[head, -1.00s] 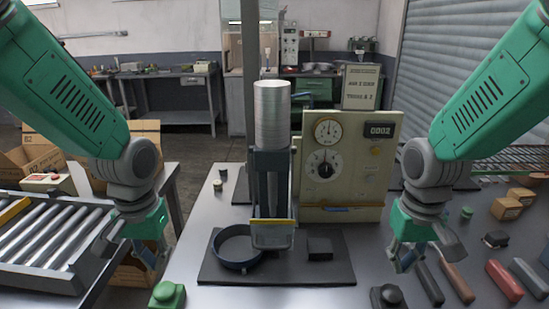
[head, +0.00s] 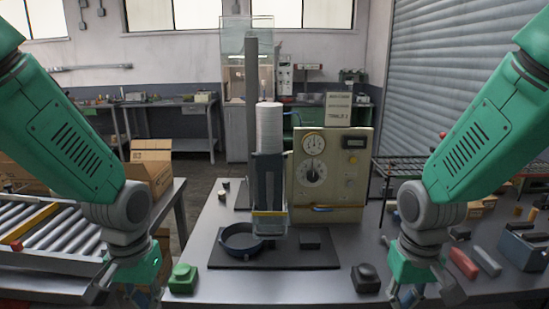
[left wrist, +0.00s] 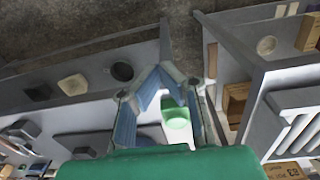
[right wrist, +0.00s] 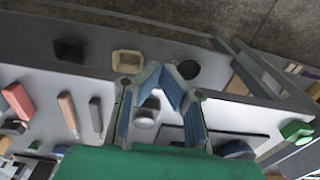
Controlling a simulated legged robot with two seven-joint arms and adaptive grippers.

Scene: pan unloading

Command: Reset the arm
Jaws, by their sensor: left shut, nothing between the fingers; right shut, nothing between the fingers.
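My left gripper (head: 128,290) hangs low at the left front of the grey table (head: 200,252), left of the green button (head: 183,278). In the left wrist view its fingertips (left wrist: 158,70) meet with nothing held. My right gripper (head: 415,290) hangs low at the right front, right of the black button (head: 366,278). In the right wrist view its fingertips (right wrist: 162,70) meet, also empty. A dark blue round pan (head: 241,247) lies on a black mat (head: 285,262), beneath the machine's upright fixture (head: 268,185). Both grippers are apart from the pan.
A cream gauge panel (head: 330,175) stands behind the mat. A roller conveyor (head: 60,232) is at the left with cardboard boxes (head: 151,165) behind. At the right lie a red block (head: 463,262) and a grey toolbox (head: 524,248). The table front between my arms is fairly clear.

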